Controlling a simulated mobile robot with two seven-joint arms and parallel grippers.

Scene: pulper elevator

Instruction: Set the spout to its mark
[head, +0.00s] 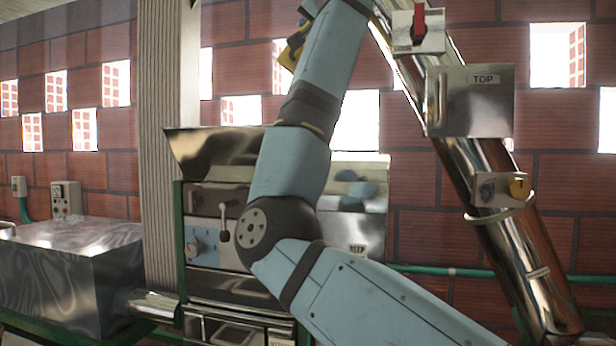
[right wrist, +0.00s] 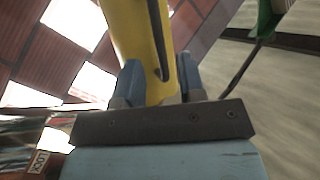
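A yellow part (head: 285,54) shows at the top of the head view, partly hidden behind my right arm; I cannot tell for sure that it is the spout. In the right wrist view a yellow piece (right wrist: 143,45) with a dark slot stands between the two blue fingers of my right gripper (right wrist: 158,84). The fingers sit against its two sides. The right gripper itself is not clearly seen in the head view. No mark for the spout can be made out. My left gripper is in neither view.
A metal machine (head: 205,215) stands behind my arm. A pale post (head: 167,120) and metal box (head: 75,265) are left.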

